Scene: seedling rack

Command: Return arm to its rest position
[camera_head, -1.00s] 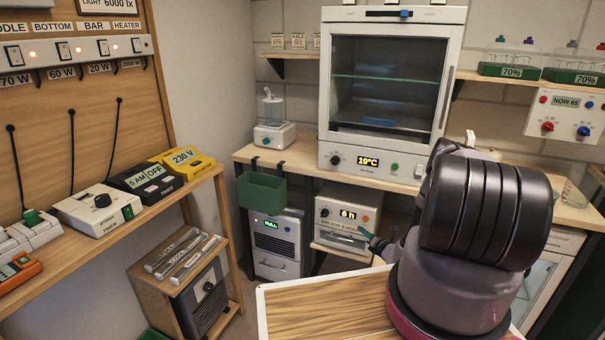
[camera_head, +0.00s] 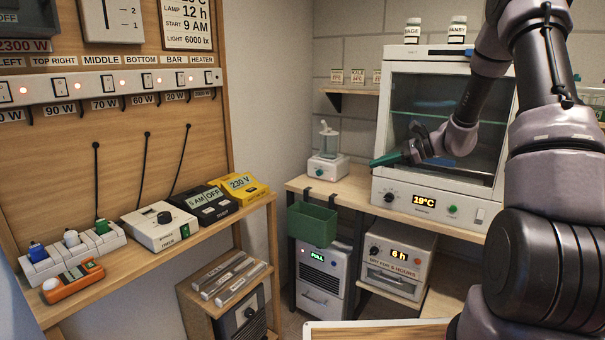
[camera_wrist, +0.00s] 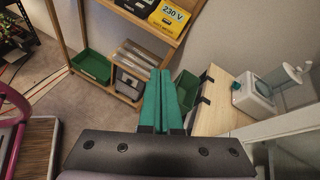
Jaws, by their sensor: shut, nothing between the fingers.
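My gripper (camera_head: 386,159) is raised in front of the lower left of the glass-fronted cabinet in the head view, with my arm bent down from the upper right. Its green fingers (camera_wrist: 157,103) lie side by side in the wrist view, shut with nothing between them. They point left in the head view, towards the small white device with a clear bottle (camera_head: 328,168) on the wooden bench. The fingers appear apart from everything around them.
The white cabinet (camera_head: 425,203) showing 19°C stands on the bench (camera_head: 350,188). A green bin (camera_head: 312,224) hangs at the bench's left edge. A shelf (camera_head: 135,252) with timers and a power strip runs along the left. Open floor (camera_wrist: 60,110) shows in the wrist view.

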